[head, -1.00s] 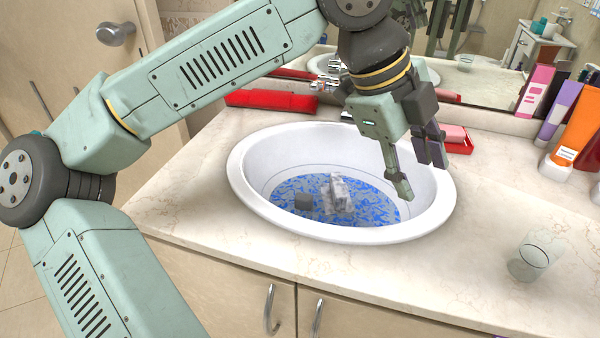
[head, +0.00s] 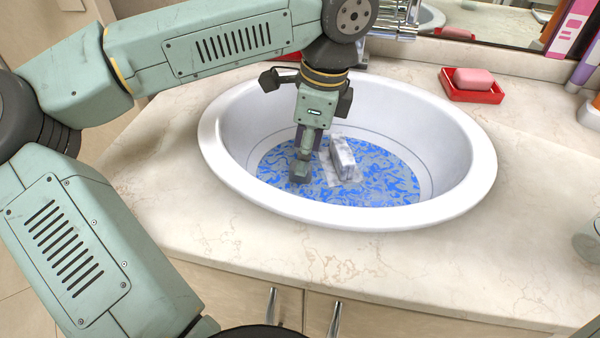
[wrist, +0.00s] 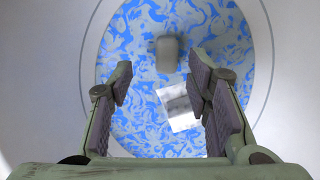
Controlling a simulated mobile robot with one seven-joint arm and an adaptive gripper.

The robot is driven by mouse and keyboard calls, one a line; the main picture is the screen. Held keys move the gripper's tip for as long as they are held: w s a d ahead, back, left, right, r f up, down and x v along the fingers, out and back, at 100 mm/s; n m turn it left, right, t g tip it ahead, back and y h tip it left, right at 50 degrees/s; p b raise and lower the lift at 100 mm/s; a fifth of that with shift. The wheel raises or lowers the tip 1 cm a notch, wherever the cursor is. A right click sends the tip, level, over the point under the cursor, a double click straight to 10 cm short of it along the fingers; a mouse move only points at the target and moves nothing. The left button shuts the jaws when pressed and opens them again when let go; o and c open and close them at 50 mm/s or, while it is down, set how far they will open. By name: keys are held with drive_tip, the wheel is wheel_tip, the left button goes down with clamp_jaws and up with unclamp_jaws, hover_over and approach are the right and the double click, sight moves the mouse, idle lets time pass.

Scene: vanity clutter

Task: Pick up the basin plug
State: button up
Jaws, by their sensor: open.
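A small grey block, which I take to be the basin plug (head: 299,174), lies low in the white basin (head: 484,165), on the blue-and-grey patterned bottom. It also shows in the wrist view (wrist: 167,56), ahead of and between the spread fingers, with nothing touching it there. My gripper (head: 304,150) points down into the basin, right above the grey block in the head view and partly overlapping it. In the wrist view my gripper (wrist: 158,82) is open and empty.
A red dish (head: 472,94) with pink soap sits behind the basin. A glass (head: 588,240) is at the right edge. The front counter is clear.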

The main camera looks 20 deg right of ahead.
drive_tip(key=shift+w+a+f+p, duration=0.1)
drive_tip(key=shift+w+f+p, duration=0.15)
drive_tip(key=shift+f, duration=0.6)
drive_tip(key=shift+w+a+f+p, duration=0.15)
drive_tip(key=shift+f+p, duration=0.15)
drive_tip(key=shift+f, duration=0.55)
drive_tip(key=shift+w+f+p, duration=0.2)
drive_tip(key=shift+f+p, duration=0.05)
drive_tip(key=shift+f, duration=0.6)
clamp_jaws()
